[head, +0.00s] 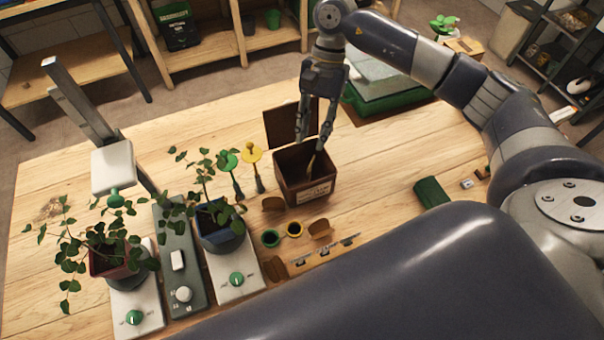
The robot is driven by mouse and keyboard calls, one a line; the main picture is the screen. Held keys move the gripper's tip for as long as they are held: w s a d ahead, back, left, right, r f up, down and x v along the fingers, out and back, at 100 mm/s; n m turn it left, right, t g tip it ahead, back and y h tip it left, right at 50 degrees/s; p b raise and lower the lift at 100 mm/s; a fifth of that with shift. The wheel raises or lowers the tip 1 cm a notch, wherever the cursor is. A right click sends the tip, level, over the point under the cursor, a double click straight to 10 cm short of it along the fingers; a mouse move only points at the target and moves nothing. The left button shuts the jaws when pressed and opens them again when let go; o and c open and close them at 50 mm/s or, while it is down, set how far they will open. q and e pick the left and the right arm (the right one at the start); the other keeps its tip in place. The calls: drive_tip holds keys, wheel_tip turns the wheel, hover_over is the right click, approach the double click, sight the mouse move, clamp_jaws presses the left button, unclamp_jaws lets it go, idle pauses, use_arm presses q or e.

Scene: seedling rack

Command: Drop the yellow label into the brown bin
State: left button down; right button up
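The brown bin (316,191) stands on the wooden table near the middle, with its lid raised at the back and a pale tag on its front. My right gripper (313,143) points down over the bin's opening, its two fingers apart. A thin tan piece (313,161) shows below the fingertips, inside the bin; I cannot tell what it is. My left gripper is not in view.
Potted plants (220,236) on pale bases stand at the left, beside a grey post with a white head (113,167).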

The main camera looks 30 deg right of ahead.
drive_tip(key=v, duration=1.1)
drive_tip(key=shift+r, duration=0.15)
